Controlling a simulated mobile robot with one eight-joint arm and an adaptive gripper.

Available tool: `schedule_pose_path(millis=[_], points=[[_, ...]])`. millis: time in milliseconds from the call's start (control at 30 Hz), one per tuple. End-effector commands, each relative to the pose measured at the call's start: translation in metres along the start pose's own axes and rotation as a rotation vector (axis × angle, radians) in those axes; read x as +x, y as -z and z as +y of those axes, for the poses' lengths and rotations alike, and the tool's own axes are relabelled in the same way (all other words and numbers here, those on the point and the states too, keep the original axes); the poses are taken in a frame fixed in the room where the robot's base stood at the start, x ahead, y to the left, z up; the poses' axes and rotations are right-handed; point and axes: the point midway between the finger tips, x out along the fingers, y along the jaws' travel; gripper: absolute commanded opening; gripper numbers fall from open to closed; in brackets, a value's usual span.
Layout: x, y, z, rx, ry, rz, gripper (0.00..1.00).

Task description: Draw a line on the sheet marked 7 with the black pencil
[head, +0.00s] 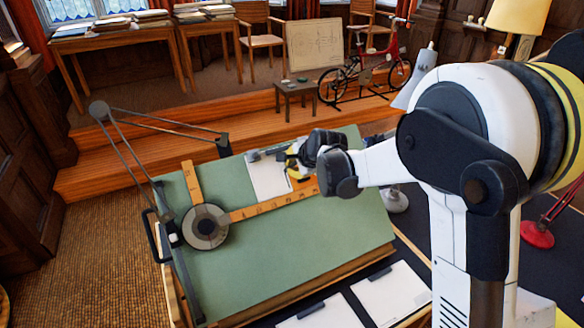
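A white sheet (268,181) lies on the upper part of the green drafting board (290,240), under a grey bar at its top edge. Two more white sheets lie on the dark surface in front of the board, one nearer (325,317) and one to its right (390,296). No number is readable on any sheet. My gripper (291,160) is over the right side of the sheet on the board, with something small and yellow beside it. The fingers are too small and partly hidden to tell whether they hold anything. I cannot make out a black pencil.
An orange straightedge (265,208) with a round dark head (205,227) crosses the board just below the sheet. A jointed arm (125,145) rises at the board's left. A lamp base (395,200) stands behind on the right. The board's lower half is clear.

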Motion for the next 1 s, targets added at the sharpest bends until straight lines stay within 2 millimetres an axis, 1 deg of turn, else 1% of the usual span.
schedule_pose_path(millis=[133, 567, 1000], points=[[0.000, 0.000, -0.005, 0.000, 0.001, 0.000, 0.00], [0.000, 0.000, -0.006, 0.000, 0.001, 0.000, 0.00], [0.000, 0.000, -0.016, 0.000, 0.001, 0.000, 0.00]])
